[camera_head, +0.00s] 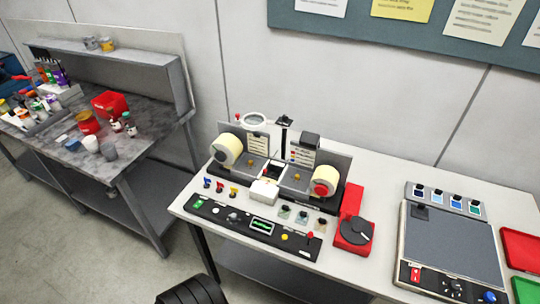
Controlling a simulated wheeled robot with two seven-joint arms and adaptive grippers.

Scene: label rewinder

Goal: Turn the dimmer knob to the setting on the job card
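The label rewinder (270,170) stands on the white table, with a cream roll at each side. A black control panel (250,226) lies in front of it, with a small lit screen, buttons and a grey knob (233,216). To its right is a red unit (350,207) with a large round black dial (356,232) bearing a pale mark. I cannot tell for sure which is the dimmer knob. Small printed cards stand at the rewinder, one at left (257,143) and one at right (302,156); their text is too small to read.
A flat grey-topped device (450,243) stands at right, with a red tray (522,248) and a green tray (527,290) beside it. A cluttered grey workbench (100,150) is at left. The table behind the red unit is clear.

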